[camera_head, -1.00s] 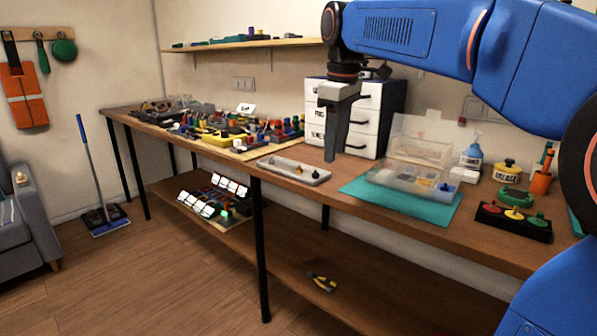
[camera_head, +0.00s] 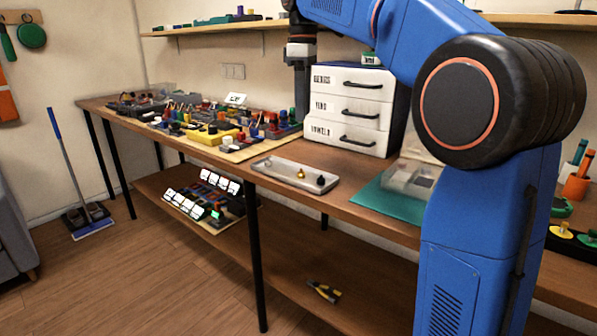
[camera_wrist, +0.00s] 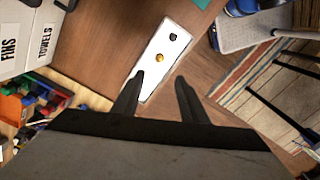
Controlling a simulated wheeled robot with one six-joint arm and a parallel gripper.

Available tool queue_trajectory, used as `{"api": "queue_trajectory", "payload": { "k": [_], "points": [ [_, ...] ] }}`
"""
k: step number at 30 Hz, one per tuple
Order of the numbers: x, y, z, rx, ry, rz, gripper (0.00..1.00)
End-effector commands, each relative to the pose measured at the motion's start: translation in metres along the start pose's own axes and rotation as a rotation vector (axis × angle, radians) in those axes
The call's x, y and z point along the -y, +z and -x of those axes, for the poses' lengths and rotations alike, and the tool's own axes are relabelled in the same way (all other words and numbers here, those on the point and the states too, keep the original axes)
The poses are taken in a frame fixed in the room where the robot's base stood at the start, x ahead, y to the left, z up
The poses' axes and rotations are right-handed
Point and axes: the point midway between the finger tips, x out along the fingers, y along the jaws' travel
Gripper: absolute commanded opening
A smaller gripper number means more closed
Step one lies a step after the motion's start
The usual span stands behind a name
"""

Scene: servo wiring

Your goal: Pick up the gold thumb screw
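The gold thumb screw (camera_head: 301,173) stands on a pale grey tray (camera_head: 270,166) near the front edge of the workbench. It also shows in the wrist view (camera_wrist: 159,58), ahead of and between my fingertips. A dark thumb screw (camera_head: 320,181) stands on the same tray to its right, and it shows in the wrist view (camera_wrist: 173,37). My gripper (camera_wrist: 160,77) is open and empty, with its two black fingers spread. In the head view my gripper (camera_head: 301,112) hangs above the bench, behind the tray and apart from the screw.
A white drawer unit (camera_head: 350,104) stands behind the tray. A board crowded with coloured parts (camera_head: 235,152) lies to the left. A teal mat (camera_head: 372,200) with a clear compartment box (camera_head: 409,180) lies to the right. Bare bench top surrounds the tray.

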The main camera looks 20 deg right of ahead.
Motion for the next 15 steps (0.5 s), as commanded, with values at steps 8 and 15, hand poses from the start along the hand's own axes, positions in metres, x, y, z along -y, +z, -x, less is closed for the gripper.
{"api": "queue_trajectory", "payload": {
  "k": [8, 15],
  "points": [
    [0.001, 0.0, -0.048, 0.002, -0.002, -0.001, 0.39],
    [0.001, 0.0, -0.089, 0.001, -0.001, -0.001, 0.39]
  ]
}}
